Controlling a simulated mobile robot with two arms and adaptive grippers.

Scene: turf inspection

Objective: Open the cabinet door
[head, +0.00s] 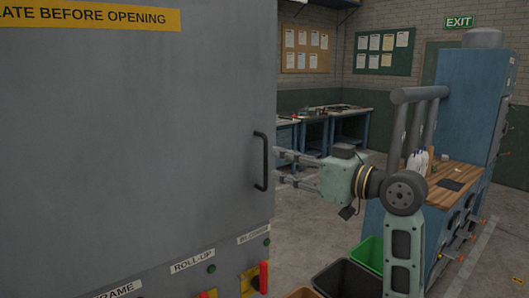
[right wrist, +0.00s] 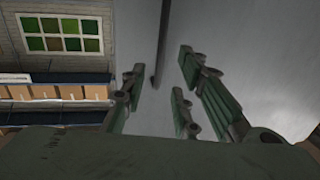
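The cabinet door (head: 140,150) is a large grey panel filling the left of the head view, and it looks closed. Its black vertical bar handle (head: 261,160) is near the door's right edge. My right gripper (head: 278,167) is just right of the handle, fingers pointing left at it, open and empty. In the right wrist view, the handle (right wrist: 161,45) shows as a dark bar ahead between the spread fingers of the right gripper (right wrist: 160,78). I see no finger closed on it. My left gripper is not in view.
Open bins (head: 345,279) stand on the floor below my right arm. A blue workbench with a wooden top (head: 455,176) is at the right. Blue benches (head: 345,127) line the back wall. Bare floor (head: 300,235) lies right of the cabinet.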

